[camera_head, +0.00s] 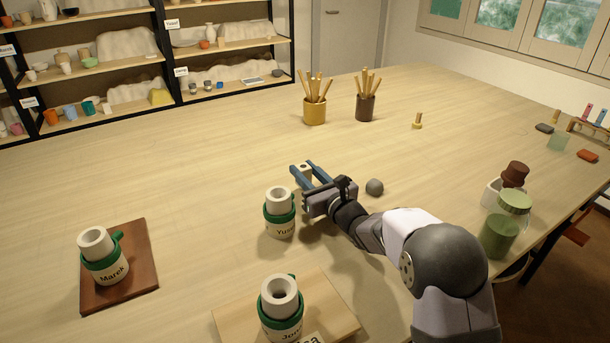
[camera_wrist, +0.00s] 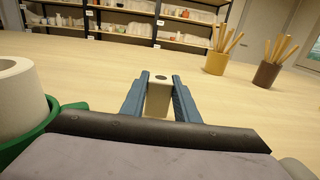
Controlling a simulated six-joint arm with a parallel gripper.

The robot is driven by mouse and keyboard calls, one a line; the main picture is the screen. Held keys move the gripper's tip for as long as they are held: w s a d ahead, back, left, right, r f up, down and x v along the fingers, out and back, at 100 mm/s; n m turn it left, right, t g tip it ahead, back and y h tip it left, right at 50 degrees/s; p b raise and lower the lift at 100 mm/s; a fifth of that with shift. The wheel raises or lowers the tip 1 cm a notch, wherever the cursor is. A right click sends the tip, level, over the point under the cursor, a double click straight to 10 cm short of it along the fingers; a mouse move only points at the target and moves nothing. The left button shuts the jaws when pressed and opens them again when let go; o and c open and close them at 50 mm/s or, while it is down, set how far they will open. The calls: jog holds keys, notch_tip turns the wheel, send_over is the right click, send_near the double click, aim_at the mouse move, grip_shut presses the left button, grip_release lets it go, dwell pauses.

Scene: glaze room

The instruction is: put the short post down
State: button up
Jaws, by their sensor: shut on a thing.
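My gripper (camera_head: 307,173) is over the middle of the table, its blue fingers shut on a short cream post with a dark hole in its top (camera_wrist: 158,97). In the head view the post (camera_head: 304,168) shows only in part between the fingers. In the wrist view it is upright between both fingertips, with its lower part towards the table. I cannot tell whether its base touches the wood.
A green mug labelled Yusuf (camera_head: 280,222), a white hollow cylinder in it, stands close left of my gripper. Similar mugs stand on a brown board (camera_head: 140,245) and a pale board (camera_head: 230,318). A grey ball (camera_head: 374,187) lies right.

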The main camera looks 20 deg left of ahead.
jog(key=shift+f, duration=0.65)
jog(key=shift+f, duration=0.15)
jog(key=o, duration=1.1)
jog(key=b+v, duration=0.2)
jog(key=v, duration=1)
jog(key=shift+r, duration=0.2)
